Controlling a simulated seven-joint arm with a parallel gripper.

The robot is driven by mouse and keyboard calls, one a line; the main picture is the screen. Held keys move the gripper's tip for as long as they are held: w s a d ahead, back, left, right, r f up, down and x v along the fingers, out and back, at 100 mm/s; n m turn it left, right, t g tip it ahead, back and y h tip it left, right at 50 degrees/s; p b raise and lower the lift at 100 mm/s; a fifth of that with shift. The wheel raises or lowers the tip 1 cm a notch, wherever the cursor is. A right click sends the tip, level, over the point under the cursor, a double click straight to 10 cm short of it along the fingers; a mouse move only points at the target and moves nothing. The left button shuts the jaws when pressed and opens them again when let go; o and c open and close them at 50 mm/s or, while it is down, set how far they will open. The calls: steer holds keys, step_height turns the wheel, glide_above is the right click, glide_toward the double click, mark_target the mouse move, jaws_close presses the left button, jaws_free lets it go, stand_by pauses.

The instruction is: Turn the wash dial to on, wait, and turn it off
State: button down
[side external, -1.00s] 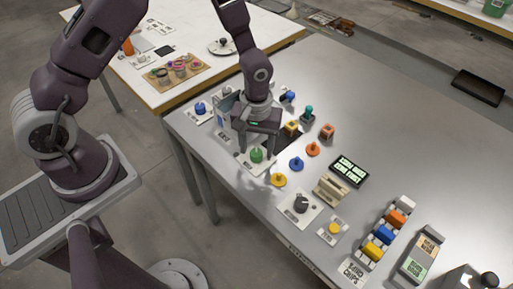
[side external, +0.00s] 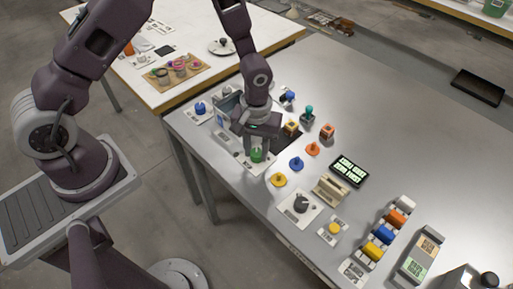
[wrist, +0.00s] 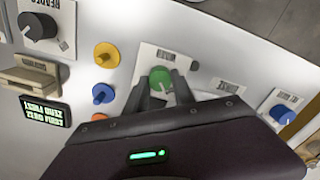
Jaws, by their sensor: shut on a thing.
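A green dial (side external: 257,156) stands on a white labelled plate near the table's front left edge. In the wrist view the green dial (wrist: 160,77) sits between my two fingertips. My gripper (side external: 256,152) points down and is shut on the green dial. A blue dial (side external: 200,108) on its own plate is further left; the wrist view shows it at right (wrist: 282,114). A dark grey dial (side external: 301,203) on a white plate is to the right. The dial labels are too small to read surely, and my fingers partly hide the green dial's sides.
Yellow (side external: 278,180), blue (side external: 296,163) and orange (side external: 313,149) knobbed pieces stand right of my gripper. Beyond are a lit display (side external: 349,171), a beige block (side external: 330,190) and a rack of coloured pieces (side external: 379,236).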

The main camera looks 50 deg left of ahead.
steer(key=m, duration=0.8)
steer(key=shift+m, duration=0.3)
steer(key=m, duration=0.4)
steer(key=shift+m, duration=2.4)
steer(key=c, duration=1.1)
jaws_free()
steer(key=shift+o, duration=0.2)
steer(key=shift+r, duration=0.1)
